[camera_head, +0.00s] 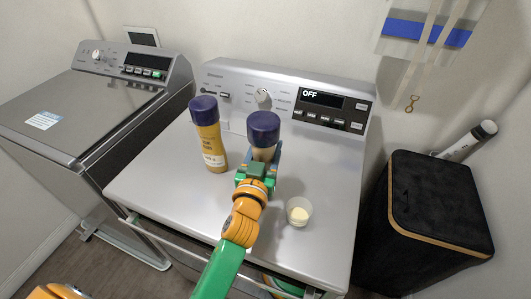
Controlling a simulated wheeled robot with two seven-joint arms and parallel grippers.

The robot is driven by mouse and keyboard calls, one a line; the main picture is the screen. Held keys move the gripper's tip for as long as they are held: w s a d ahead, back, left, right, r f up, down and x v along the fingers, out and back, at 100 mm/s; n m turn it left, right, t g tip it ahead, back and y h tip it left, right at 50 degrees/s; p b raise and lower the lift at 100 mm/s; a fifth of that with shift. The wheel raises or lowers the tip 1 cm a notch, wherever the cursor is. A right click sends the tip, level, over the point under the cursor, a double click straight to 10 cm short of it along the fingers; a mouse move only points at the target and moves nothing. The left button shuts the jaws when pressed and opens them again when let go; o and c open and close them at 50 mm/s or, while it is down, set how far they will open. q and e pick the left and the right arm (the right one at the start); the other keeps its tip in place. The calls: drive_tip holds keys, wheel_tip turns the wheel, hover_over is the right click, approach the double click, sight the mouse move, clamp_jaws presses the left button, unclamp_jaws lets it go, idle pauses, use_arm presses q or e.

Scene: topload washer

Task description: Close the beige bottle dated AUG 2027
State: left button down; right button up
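A tan-yellow bottle (211,145) with a dark purple cap (203,103) stands upright on the washer top. Its small white label is too small to read. A second, beige bottle (264,154) with a dark purple cap (263,122) is to its right. The cap sits over its top; how tight cannot be seen. My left gripper (261,160) has its fingers on both sides of this bottle and looks shut on it. The gripper hides the lower body and any date. My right gripper is not in view.
A small translucent cup (299,211) with pale contents stands on the washer top (325,185), front right. The control panel (322,101) rises behind the bottles. Another grey machine (70,115) is at left, a black hamper (440,205) at right. The top's right side is mostly clear.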

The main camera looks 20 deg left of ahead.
use_arm(q)
drive_tip(key=shift+w+a+f, duration=0.1)
drive_tip(key=shift+w+f, duration=0.05)
drive_tip(key=shift+f, duration=0.4)
drive_tip(key=shift+w+a+f, duration=0.1)
drive_tip(key=shift+f, duration=0.4)
drive_tip(key=shift+s+r, duration=0.15)
drive_tip(key=shift+r, duration=0.15)
drive_tip(key=shift+s+d+f, duration=0.1)
drive_tip(key=shift+d, duration=0.05)
drive_tip(key=shift+c, duration=2.4)
unclamp_jaws()
drive_tip(key=shift+o, duration=1.3)
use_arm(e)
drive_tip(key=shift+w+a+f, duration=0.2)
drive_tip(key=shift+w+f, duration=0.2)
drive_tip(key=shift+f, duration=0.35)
